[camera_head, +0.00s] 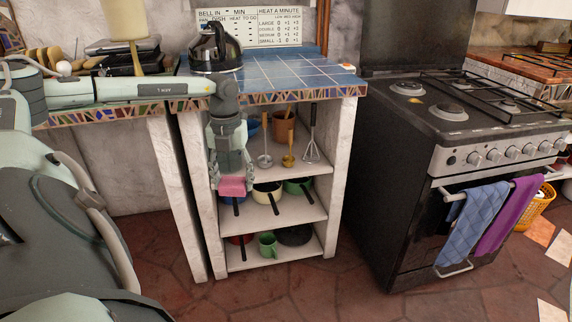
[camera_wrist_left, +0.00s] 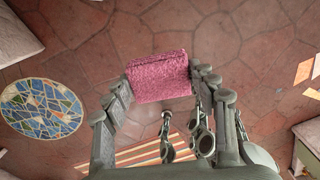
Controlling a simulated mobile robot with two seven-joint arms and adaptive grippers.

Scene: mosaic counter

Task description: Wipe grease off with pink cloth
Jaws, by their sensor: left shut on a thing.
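My left gripper (camera_head: 234,180) points down in front of the shelf unit and is shut on the pink cloth (camera_head: 232,187). In the left wrist view the folded pink cloth (camera_wrist_left: 159,76) sits between the fingers (camera_wrist_left: 161,82), over the tiled floor. The black stove (camera_head: 490,110) stands to the right, well apart from the gripper. Its top has round burners and small pale yellowish marks (camera_head: 416,100) near them; I cannot tell for sure that these are grease. My right gripper is not in view.
A blue-tiled counter (camera_head: 285,72) with a dark kettle (camera_head: 215,50) tops the shelves. Blue (camera_head: 468,225) and purple (camera_head: 508,215) towels hang on the oven handle. Floor before the shelves is clear.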

